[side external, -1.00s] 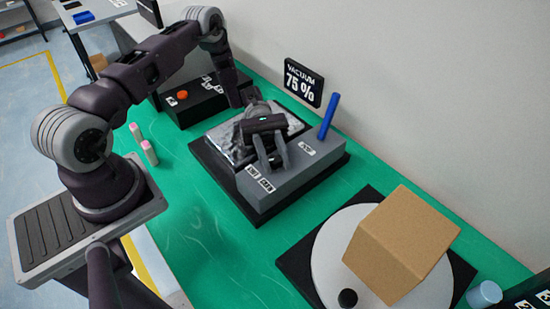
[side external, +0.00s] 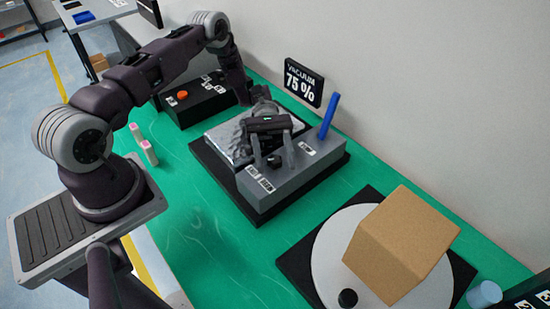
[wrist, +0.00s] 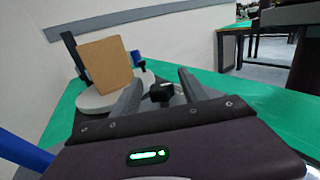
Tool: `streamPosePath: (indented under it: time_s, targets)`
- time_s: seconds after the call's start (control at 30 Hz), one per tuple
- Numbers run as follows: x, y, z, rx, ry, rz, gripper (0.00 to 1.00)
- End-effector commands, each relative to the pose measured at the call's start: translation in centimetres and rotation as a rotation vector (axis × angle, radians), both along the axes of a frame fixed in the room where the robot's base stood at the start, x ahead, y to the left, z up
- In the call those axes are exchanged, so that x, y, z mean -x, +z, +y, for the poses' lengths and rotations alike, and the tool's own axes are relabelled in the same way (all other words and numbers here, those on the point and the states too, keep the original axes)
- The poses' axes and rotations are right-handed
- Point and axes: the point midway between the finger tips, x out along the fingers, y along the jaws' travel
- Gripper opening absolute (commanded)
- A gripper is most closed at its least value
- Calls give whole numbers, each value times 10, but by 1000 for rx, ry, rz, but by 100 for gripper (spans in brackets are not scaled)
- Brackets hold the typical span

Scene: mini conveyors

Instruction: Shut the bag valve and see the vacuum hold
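A grey block (side external: 300,170) stands on a black base and carries a small black knob (side external: 274,161). A blue lever (side external: 328,116) leans up from its far end. A silvery crumpled bag (side external: 235,140) lies behind the block, partly hidden by my gripper. My gripper (side external: 273,157) is open, with one finger on each side of the knob. In the wrist view the knob (wrist: 162,92) shows between the spread fingers with gaps on both sides. The lever (wrist: 22,150) enters at the left edge. The vacuum display (side external: 304,81) reads 75 %.
A cardboard box (side external: 400,245) sits on a white turntable (side external: 330,245) to the right. A black control box with an orange button (side external: 183,94) stands at the back left. Small pink-topped bottles (side external: 148,152) stand left. Green table is clear in front.

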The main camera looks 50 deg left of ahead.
Motion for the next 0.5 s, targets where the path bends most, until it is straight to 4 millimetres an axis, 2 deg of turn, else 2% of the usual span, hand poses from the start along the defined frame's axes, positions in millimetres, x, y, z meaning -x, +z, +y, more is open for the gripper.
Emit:
streamPosePath:
  time_s: [0.27, 0.5]
  targets:
    - [-3, -1, 4, -1, 2, -2, 51]
    - [-26, -1, 44, -2, 3, -4, 51]
